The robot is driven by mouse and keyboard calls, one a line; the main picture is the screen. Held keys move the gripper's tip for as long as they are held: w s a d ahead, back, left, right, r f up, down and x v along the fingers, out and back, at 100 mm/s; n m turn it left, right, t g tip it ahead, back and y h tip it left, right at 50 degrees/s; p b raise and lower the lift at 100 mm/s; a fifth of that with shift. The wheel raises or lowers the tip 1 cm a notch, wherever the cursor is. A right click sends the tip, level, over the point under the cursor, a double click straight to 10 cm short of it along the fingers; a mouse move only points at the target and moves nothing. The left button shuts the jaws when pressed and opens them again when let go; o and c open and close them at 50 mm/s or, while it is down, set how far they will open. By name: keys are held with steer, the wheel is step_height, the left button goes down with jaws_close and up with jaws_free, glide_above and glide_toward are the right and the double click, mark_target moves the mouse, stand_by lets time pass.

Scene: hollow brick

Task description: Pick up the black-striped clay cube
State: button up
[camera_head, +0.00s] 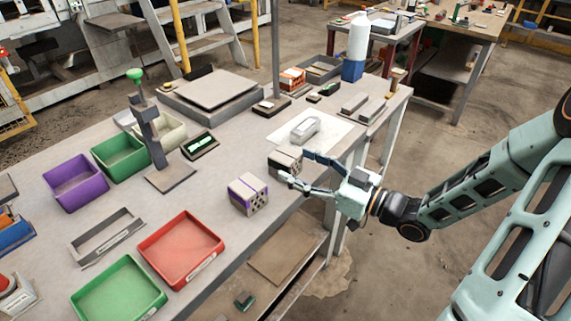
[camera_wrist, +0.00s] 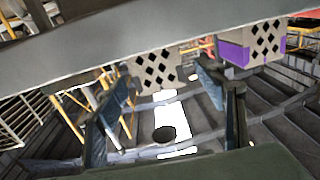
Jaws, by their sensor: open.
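The black-striped clay cube (camera_head: 283,163) sits on the workbench near its front edge, with a holed face showing. My gripper (camera_head: 295,166) is open at the cube's right side, its fingers pointing left towards it, one at the far side and one at the near side. I cannot tell whether they touch it. In the wrist view the cube's holed face (camera_wrist: 152,69) shows between the two fingers (camera_wrist: 168,80), nearer the left one; a grey bar hides its upper part.
A purple-striped hollow cube (camera_head: 248,194) stands close by, nearer the camera; it also shows in the wrist view (camera_wrist: 236,53). A red tray (camera_head: 181,249), a white sheet with a grey part (camera_head: 305,128) and a post stand (camera_head: 170,177) are on the bench (camera_head: 225,155).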

mark_target(285, 159)
steer(key=x, duration=0.4)
steer(key=shift+w+a, duration=0.15)
steer(key=shift+w, duration=0.05)
steer(key=shift+c, duration=0.5)
steer(key=c, duration=1.2)
